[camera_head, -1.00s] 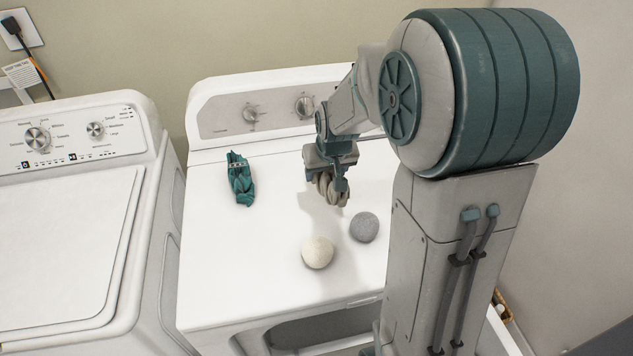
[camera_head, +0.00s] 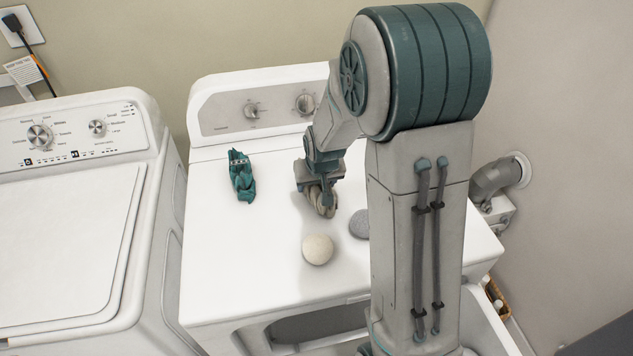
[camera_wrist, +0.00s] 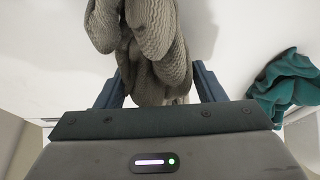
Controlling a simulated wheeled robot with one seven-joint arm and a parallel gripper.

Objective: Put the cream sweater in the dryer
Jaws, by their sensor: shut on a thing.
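In the wrist view the sweater (camera_wrist: 150,40) looks grey-beige and knitted, and hangs in folds between the two fingers (camera_wrist: 158,90). I cannot tell whether its lower end touches the dryer top. The dryer's front opening (camera_head: 320,325) shows dark below its top edge, partly hidden by my arm.
A folded teal cloth (camera_head: 241,176) lies left of my gripper on the dryer top. A cream ball (camera_head: 317,249) and a grey ball (camera_head: 359,224) sit in front of it. A washer (camera_head: 60,240) stands at the left. A basket (camera_head: 497,298) is at the right.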

